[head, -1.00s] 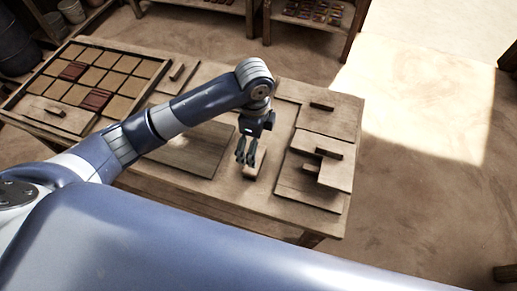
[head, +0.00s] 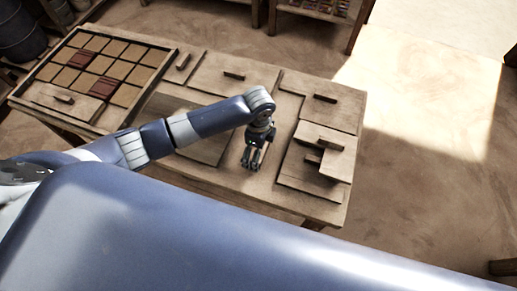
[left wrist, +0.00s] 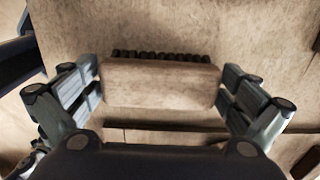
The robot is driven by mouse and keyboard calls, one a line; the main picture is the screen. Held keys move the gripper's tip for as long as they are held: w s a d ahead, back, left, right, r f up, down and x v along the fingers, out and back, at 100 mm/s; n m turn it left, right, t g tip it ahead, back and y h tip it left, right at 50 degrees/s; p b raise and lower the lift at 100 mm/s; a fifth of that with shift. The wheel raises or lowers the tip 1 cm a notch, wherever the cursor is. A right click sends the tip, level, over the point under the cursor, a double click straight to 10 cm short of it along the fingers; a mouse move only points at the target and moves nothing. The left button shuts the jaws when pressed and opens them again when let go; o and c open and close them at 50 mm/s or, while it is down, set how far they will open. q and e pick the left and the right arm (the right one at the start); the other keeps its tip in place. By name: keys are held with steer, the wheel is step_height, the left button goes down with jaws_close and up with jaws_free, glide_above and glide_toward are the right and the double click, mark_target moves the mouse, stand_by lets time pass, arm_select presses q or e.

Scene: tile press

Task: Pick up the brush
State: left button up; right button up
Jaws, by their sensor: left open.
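The brush (left wrist: 160,84) shows in the left wrist view as a pale wooden block with a row of dark bristles along its far edge. It lies on the table, between the two fingers of my left gripper (left wrist: 162,88). The fingers are apart, one at each end of the block, with a small gap or light contact that I cannot tell. In the head view my left gripper (head: 252,160) points down at the middle right of the table and hides most or all of the brush. My right gripper is not in view.
The wooden table (head: 230,184) holds flat boards with handles; a stacked pair (head: 325,150) stands close right of my left gripper. A framed tray (head: 152,58) of tan and dark red tiles lies at the left. Shelves stand behind.

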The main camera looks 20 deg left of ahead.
arm_select(q)
steer(key=c, duration=0.8)
steer(key=shift+c, duration=0.2)
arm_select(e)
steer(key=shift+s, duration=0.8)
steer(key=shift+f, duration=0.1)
arm_select(q)
steer(key=shift+r, duration=0.5)
step_height(320, 180, up, 2)
steer(key=shift+w+r+b, duration=0.1)
steer(key=shift+r+b, duration=0.05)
steer(key=shift+b, duration=0.55)
steer(key=s+d+r+b, duration=0.1)
steer(key=s+b, duration=0.1)
steer(key=s, duration=1.4)
steer(key=shift+d+r, duration=0.25)
steer(key=shift+r, duration=0.15)
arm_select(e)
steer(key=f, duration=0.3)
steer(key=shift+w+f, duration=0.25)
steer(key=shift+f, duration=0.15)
